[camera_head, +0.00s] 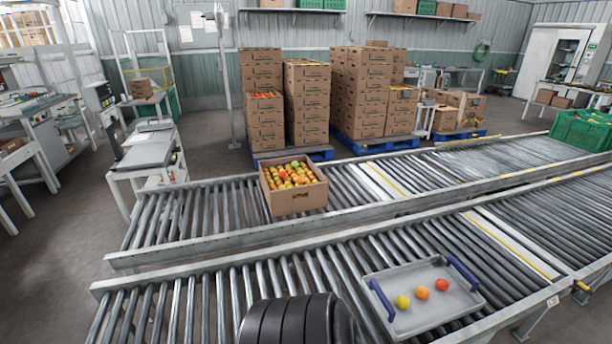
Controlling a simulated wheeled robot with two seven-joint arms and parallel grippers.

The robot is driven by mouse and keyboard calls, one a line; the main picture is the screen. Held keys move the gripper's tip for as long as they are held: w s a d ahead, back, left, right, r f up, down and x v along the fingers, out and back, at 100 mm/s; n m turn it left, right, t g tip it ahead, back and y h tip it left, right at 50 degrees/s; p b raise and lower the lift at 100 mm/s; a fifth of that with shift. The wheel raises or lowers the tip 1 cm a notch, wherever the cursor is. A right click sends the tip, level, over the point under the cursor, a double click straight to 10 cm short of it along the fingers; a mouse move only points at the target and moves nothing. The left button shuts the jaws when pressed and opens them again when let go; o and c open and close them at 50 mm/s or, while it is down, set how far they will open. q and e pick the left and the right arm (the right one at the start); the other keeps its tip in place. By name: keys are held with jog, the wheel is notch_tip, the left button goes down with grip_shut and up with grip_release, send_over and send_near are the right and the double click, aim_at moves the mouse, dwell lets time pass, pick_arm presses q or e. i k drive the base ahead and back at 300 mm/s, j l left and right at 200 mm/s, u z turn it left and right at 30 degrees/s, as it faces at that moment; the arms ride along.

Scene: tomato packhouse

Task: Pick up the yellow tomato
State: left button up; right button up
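The yellow tomato (402,302) lies in a shallow grey tray (405,275) with blue handles, at the lower right. It is the leftmost of three tomatoes in a slanting row. An orange tomato (422,293) is just right of it, and a red tomato (442,285) is farther right. Small gaps show between them. The tray sits on the near roller conveyor. Neither of my grippers shows. A dark ribbed part at the bottom edge, left of the tray, looks like part of my own body.
The near roller conveyor (215,305) is bare left of the tray. A cardboard box of mixed tomatoes (297,200) stands on the far conveyor (215,208). A green crate (583,130) is at the far right. Stacked cartons (372,95) stand on pallets behind.

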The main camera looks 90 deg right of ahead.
aim_at(403, 301)
jog(key=z, duration=3.75)
jog(key=j, duration=0.1)
